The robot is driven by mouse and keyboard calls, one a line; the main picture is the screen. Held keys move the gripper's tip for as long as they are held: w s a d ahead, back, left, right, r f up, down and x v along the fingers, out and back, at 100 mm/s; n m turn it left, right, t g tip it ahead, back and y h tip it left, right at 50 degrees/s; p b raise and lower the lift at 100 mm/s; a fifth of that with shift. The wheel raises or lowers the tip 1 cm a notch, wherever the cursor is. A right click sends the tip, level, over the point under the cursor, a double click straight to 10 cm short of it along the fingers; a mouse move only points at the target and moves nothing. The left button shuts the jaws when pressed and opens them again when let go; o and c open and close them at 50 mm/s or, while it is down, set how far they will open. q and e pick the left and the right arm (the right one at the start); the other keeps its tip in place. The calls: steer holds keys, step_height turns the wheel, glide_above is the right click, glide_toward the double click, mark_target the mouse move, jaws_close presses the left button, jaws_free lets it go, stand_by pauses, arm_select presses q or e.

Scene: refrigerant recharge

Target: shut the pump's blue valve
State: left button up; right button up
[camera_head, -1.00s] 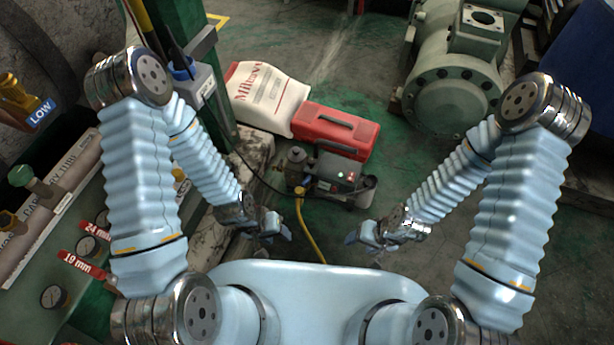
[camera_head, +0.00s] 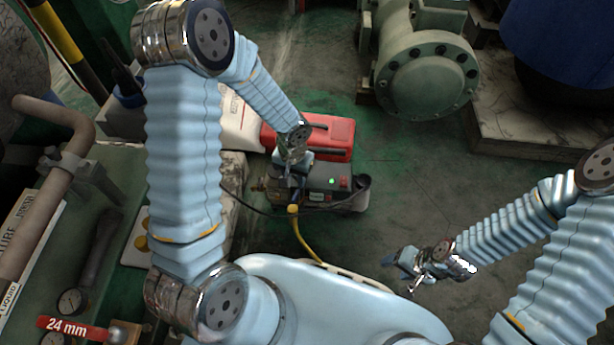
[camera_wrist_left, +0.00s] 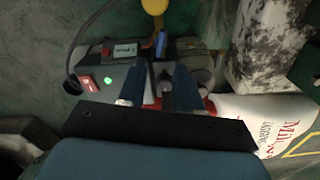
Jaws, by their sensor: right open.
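The pump (camera_head: 325,182) stands on the floor in the middle of the head view, with a yellow hose (camera_head: 303,240) joined at its left end. In the left wrist view the pump (camera_wrist_left: 122,72) shows a lit green light, and its small blue valve (camera_wrist_left: 160,44) stands just beyond the fingertips, near the line between them. My left gripper (camera_head: 287,178) is over the pump's left end and hides part of it. Contact with the valve cannot be told. My right gripper (camera_head: 405,270) is open and empty, right of the pump.
A red case (camera_head: 332,140) lies behind the pump, next to a white bag (camera_head: 238,128). A dark cable (camera_head: 240,203) runs left from the pump. A green machine (camera_head: 425,75) stands at the back right. The floor right of the pump is clear.

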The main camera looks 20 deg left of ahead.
mark_target(296, 195)
arm_select(q)
step_height(296, 195, down, 9)
steer(key=b, duration=0.6)
steer(key=shift+r, duration=0.25)
steer(key=shift+f, duration=0.15)
jaws_close()
stand_by(1.3)
